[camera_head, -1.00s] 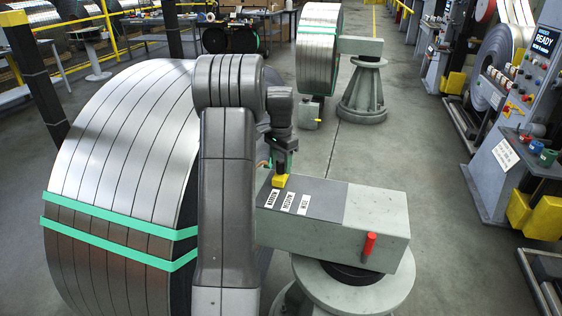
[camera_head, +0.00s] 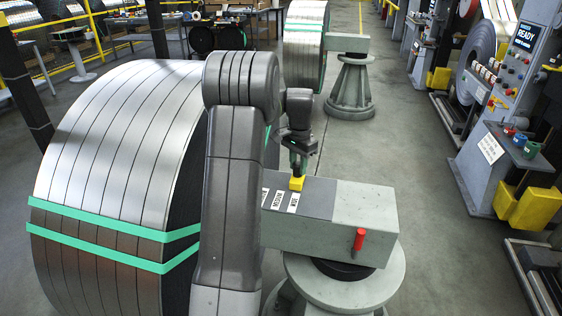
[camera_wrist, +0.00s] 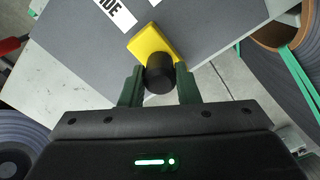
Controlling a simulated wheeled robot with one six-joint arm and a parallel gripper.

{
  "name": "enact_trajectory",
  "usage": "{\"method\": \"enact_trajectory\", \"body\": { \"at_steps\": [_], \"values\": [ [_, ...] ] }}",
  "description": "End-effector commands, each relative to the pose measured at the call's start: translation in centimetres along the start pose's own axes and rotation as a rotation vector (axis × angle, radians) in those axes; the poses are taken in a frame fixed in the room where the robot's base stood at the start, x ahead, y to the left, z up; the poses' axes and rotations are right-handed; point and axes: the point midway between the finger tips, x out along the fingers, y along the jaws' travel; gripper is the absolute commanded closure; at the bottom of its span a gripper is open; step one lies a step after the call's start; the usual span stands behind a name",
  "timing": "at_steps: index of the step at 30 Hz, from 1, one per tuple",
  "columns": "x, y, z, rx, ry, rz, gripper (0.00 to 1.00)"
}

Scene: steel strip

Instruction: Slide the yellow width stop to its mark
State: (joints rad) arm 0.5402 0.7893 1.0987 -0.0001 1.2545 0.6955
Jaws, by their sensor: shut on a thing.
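The yellow width stop (camera_head: 297,183) sits on the dark grey top plate of the block, at the far end of the WIDE label (camera_head: 293,202). It also shows in the wrist view (camera_wrist: 153,42), next to the label ending in "IDE" (camera_wrist: 112,10). My gripper (camera_head: 297,167) is above it. In the wrist view my gripper (camera_wrist: 160,73) has its green fingers on either side of the stop's round black knob (camera_wrist: 158,77), shut on it. The MEDIUM label (camera_head: 277,199) is to the left; the label beyond it is partly hidden by my arm.
A large steel coil (camera_head: 110,150) with green straps stands left of the block. A control console (camera_head: 500,150) stands at the right. The floor between block and console is clear.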

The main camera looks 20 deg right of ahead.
Motion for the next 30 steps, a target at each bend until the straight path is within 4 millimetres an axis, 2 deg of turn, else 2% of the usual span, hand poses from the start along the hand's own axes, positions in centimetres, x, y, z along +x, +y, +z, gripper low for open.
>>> {"method": "enact_trajectory", "body": {
  "at_steps": [3,11,12,15,25,30],
  "values": [
    [-0.1,0.7,-0.5,0.0,0.002,-0.001,1.0],
    [-0.1,0.6,-0.5,-0.001,0.002,-0.001,1.0],
    [-0.1,0.6,-0.5,-0.001,0.002,-0.001,0.65],
    [-0.1,0.6,-0.5,-0.001,0.002,-0.001,0.5],
    [-0.4,0.6,-0.4,0.0,0.002,-0.001,0.5],
    [-2.7,0.6,-0.5,0.0,0.005,-0.004,0.5]
  ]
}}
